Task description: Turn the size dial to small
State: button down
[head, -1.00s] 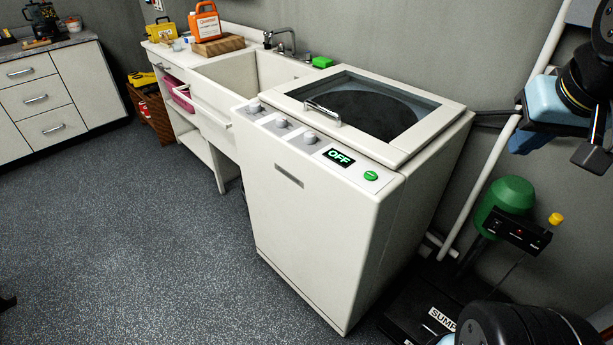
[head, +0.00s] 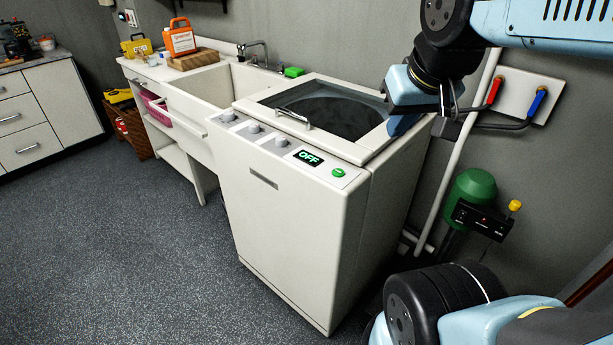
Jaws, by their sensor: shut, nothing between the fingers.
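The white top-loading washer (head: 290,215) stands in the middle, with three grey-white dials along its front top edge: a left dial (head: 228,116), a middle dial (head: 254,127) and a right dial (head: 281,141). Their labels and pointer positions are too small to read, so I cannot tell which is the size dial. The display (head: 307,157) reads OFF, with a green button (head: 338,172) to its right. The glass lid is shut. My gripper (head: 446,128) is dark, shut and empty, at the washer's right rear, well apart from the dials.
A lid handle (head: 293,118) rises just behind the dials. A sink counter (head: 190,95) adjoins on the left. Pipes with red (head: 494,90) and blue (head: 537,104) valve levers and a green pump (head: 472,190) are on the right. The floor in front is clear.

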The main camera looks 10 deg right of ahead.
aim_at(281, 140)
jog(key=k, duration=1)
jog(key=u, duration=0.5)
jog(key=i, duration=1.4)
